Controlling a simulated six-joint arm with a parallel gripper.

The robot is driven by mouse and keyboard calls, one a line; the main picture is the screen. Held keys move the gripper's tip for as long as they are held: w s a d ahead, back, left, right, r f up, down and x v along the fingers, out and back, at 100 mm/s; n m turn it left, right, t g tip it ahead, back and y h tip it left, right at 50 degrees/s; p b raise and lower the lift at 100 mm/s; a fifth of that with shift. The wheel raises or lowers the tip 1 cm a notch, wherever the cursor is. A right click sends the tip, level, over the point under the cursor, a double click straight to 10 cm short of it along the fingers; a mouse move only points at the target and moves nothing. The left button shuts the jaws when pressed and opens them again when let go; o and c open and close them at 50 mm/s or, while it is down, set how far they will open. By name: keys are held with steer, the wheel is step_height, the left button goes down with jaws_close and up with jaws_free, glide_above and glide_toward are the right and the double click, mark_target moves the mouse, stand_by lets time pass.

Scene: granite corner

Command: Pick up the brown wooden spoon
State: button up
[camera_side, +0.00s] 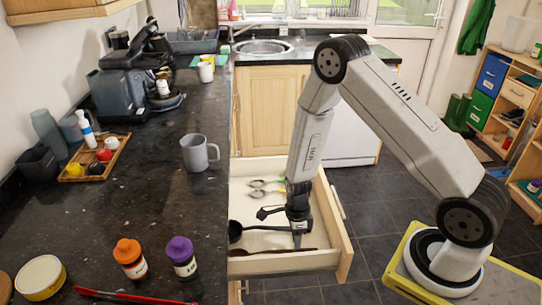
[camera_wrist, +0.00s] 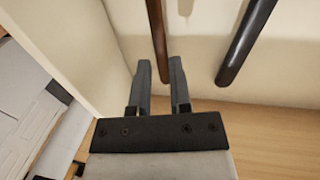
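The brown wooden spoon (camera_side: 270,251) lies along the near side of the open drawer (camera_side: 343,240) in the side view. In the wrist view its brown handle (camera_wrist: 156,35) comes down from the top edge and ends between my two fingers. My gripper (camera_wrist: 160,65) is open, with a finger on each side of the handle and gaps showing. I cannot tell whether the fingertips are level with the handle or above it. In the side view my gripper (camera_side: 298,240) points down inside the drawer. The spoon's head is outside the wrist view.
A black ladle (camera_side: 235,231) lies beside the spoon; a dark handle (camera_wrist: 245,42) shows right of my fingers. Metal spoons (camera_side: 264,188) lie farther back. The drawer walls are close to my gripper. A grey mug (camera_side: 198,153) and two spice jars (camera_side: 130,258) stand on the counter.

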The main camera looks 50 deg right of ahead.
steer(key=shift+s+a+f, duration=0.1)
steer(key=shift+f, duration=0.6)
steer(key=shift+s+a+f, duration=0.1)
steer(key=shift+f, duration=0.6)
jaws_close()
